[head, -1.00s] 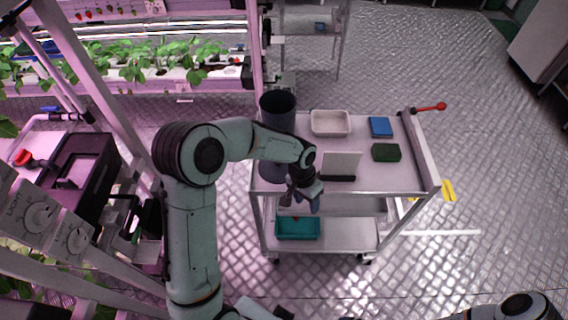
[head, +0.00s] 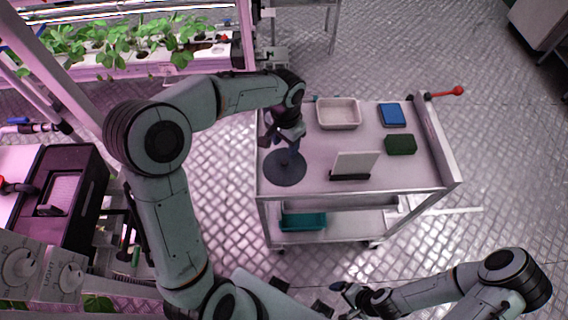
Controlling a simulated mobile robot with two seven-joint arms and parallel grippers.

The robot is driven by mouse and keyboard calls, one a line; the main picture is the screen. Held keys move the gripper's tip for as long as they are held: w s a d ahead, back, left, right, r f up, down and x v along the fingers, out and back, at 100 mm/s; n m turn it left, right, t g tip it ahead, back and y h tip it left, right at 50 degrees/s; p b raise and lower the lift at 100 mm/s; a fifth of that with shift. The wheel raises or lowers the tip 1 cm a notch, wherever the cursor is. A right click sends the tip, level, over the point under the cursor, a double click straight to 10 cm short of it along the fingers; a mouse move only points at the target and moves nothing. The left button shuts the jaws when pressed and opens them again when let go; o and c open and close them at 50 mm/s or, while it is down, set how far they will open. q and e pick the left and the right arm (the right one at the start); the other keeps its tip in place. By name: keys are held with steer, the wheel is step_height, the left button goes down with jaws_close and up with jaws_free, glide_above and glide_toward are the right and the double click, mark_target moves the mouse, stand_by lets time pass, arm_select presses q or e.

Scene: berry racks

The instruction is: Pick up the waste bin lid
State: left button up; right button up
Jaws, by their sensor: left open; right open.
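The dark round disc, which looks like the waste bin lid (head: 285,174), lies flat at the front left of the cart top. My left gripper (head: 282,142) is open and points down just above the lid's far part. The dark upright bin is not clearly visible; my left wrist covers that back left area. My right gripper (head: 347,296) is low at the bottom of the view, open and empty, in front of the cart.
The cart top (head: 315,178) also holds a white tray (head: 339,114), a blue box (head: 393,116), a dark green box (head: 400,145) and an upright white panel (head: 355,164). A teal bin (head: 303,221) sits on the lower shelf. Plant racks stand at the left.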

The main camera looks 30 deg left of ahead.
mark_target(285, 161)
arm_select(q)
step_height(285, 161, down, 10)
steer(key=shift+w+a+r, duration=0.15)
steer(key=shift+r, duration=0.1)
steer(key=shift+c, duration=0.4)
jaws_close()
